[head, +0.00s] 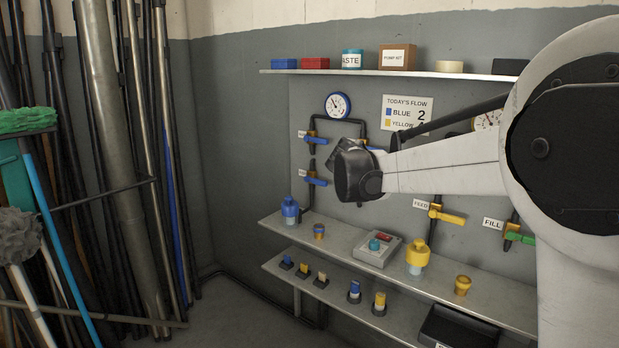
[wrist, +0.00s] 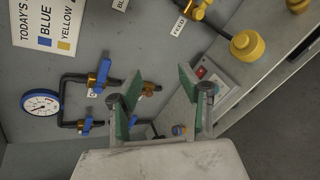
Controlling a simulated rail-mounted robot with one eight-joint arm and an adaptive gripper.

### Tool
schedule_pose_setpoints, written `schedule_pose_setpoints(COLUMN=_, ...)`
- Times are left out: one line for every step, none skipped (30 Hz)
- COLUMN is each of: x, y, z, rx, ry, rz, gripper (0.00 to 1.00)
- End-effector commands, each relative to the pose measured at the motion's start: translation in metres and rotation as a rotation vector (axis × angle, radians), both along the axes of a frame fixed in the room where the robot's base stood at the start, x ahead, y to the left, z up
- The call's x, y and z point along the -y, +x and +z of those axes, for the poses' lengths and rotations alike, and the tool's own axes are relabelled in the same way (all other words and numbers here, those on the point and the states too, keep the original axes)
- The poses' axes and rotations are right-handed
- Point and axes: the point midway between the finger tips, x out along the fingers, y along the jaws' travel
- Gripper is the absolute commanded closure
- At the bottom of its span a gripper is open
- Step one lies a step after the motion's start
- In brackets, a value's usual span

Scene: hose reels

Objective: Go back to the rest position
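My gripper (wrist: 158,85) shows in the wrist view with its two green-padded fingers spread apart and nothing held between them. In the head view my arm reaches in from the right, and its dark wrist end is in front of the wall panel, above the upper bench shelf. The fingers are hidden there behind the wrist. No rest position is marked in either view.
Blue-handled valves (head: 315,180), a gauge (head: 338,105) and a flow sign (head: 407,115) are on the wall. The bench shelf (head: 335,238) holds a blue bottle (head: 290,211), a button box (head: 379,248) and a yellow bottle (head: 417,257). Poles (head: 120,150) stand at left.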

Motion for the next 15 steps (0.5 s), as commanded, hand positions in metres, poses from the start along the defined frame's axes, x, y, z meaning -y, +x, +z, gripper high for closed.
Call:
schedule_pose_setpoints(x=0.006, y=-0.019, z=0.005, rx=0.013, ry=0.057, rz=-0.022, gripper=0.62)
schedule_pose_setpoints(x=0.008, y=-0.029, z=0.007, rx=0.020, ry=0.092, rz=-0.036, gripper=0.62)
schedule_pose_setpoints(x=0.011, y=-0.042, z=0.008, rx=0.032, ry=0.140, rz=-0.055, gripper=0.62)
schedule_pose_setpoints(x=0.013, y=-0.052, z=0.009, rx=0.040, ry=0.178, rz=-0.070, gripper=0.62)
schedule_pose_setpoints(x=0.015, y=-0.063, z=0.010, rx=0.049, ry=0.213, rz=-0.085, gripper=0.62)
schedule_pose_setpoints(x=0.018, y=-0.077, z=0.011, rx=0.059, ry=0.261, rz=-0.105, gripper=0.62)
schedule_pose_setpoints(x=0.020, y=-0.087, z=0.011, rx=0.066, ry=0.295, rz=-0.121, gripper=0.62)
schedule_pose_setpoints(x=0.021, y=-0.097, z=0.011, rx=0.074, ry=0.332, rz=-0.137, gripper=0.62)
schedule_pose_setpoints(x=0.023, y=-0.111, z=0.011, rx=0.085, ry=0.380, rz=-0.159, gripper=0.62)
schedule_pose_setpoints(x=0.024, y=-0.122, z=0.011, rx=0.093, ry=0.415, rz=-0.175, gripper=0.62)
schedule_pose_setpoints(x=0.025, y=-0.132, z=0.011, rx=0.100, ry=0.449, rz=-0.191, gripper=0.62)
schedule_pose_setpoints(x=0.026, y=-0.147, z=0.010, rx=0.110, ry=0.496, rz=-0.215, gripper=0.62)
schedule_pose_setpoints(x=0.027, y=-0.157, z=0.009, rx=0.117, ry=0.532, rz=-0.233, gripper=0.62)
schedule_pose_setpoints(x=0.028, y=-0.168, z=0.008, rx=0.125, ry=0.567, rz=-0.251, gripper=0.62)
schedule_pose_setpoints(x=0.029, y=-0.182, z=0.006, rx=0.134, ry=0.612, rz=-0.275, gripper=0.62)
